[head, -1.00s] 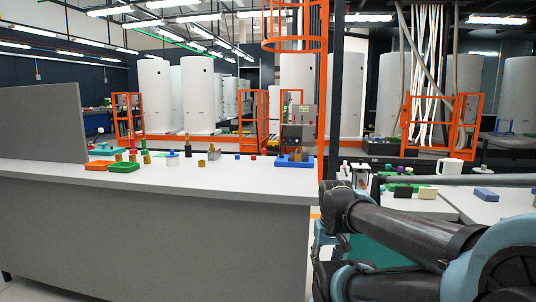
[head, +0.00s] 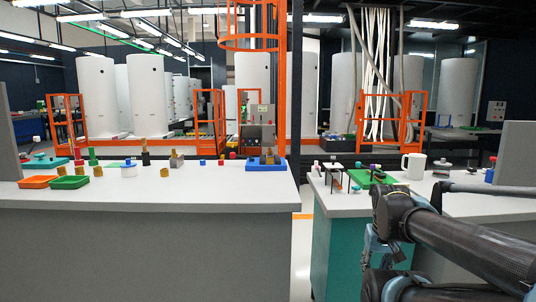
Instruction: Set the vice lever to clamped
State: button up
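I cannot make out for certain which thing is the vice or how its lever stands. A teal fixture (head: 45,160) with a small knob on top sits at the far left of the left bench. A small dark and grey device (head: 442,169) stands on the right bench, behind my arm, beside the white mug. Both are too small to read a lever position. My dark arm reaches in from the lower right.
The left bench (head: 200,190) holds an orange tray (head: 38,182), a green tray (head: 70,182) and a blue block base (head: 265,167). The right bench holds a green board (head: 368,177) and a white mug (head: 413,166). A floor gap (head: 303,255) separates the benches. Orange railings stand behind.

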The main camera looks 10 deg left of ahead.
aim_at(232, 155)
jog(key=z, duration=0.25)
jog(key=k, duration=1.25)
jog(key=u, duration=1)
jog(key=i, duration=1)
